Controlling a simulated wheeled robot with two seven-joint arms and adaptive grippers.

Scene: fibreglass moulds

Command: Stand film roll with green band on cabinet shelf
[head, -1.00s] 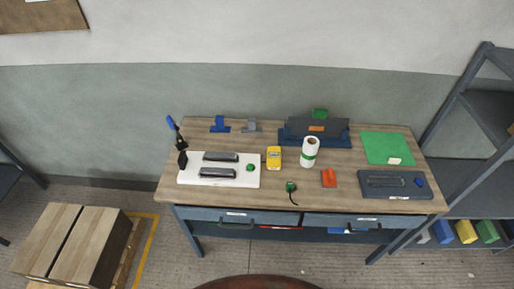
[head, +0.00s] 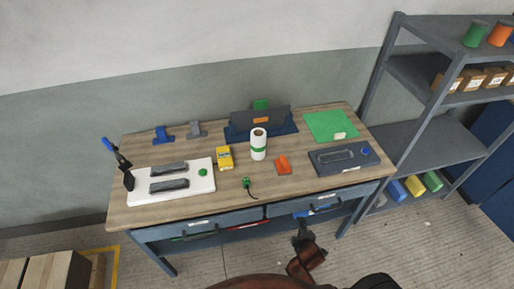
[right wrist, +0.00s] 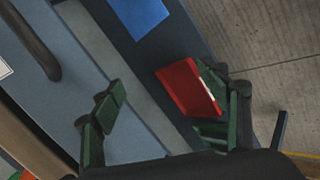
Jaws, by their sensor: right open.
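The film roll (head: 258,149), white with a green band around its lower part, stands upright on the wooden workbench (head: 230,190), near its middle. My right gripper (head: 302,236) is low in front of the workbench's front edge, well apart from the roll. In the right wrist view my right gripper (right wrist: 165,85) is open, its green-padded fingers spread with nothing held. The roll does not show in that view. A grey shelf unit (head: 430,143) stands right of the workbench; I cannot tell whether it is the cabinet. My left gripper is not in view.
On the bench, a yellow device (head: 225,158), an orange piece (head: 283,166) and a dark mould (head: 345,158) surround the roll. A red item (right wrist: 187,88) lies under the drawers. The grey unit's middle shelf looks clear; boxes fill the one above.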

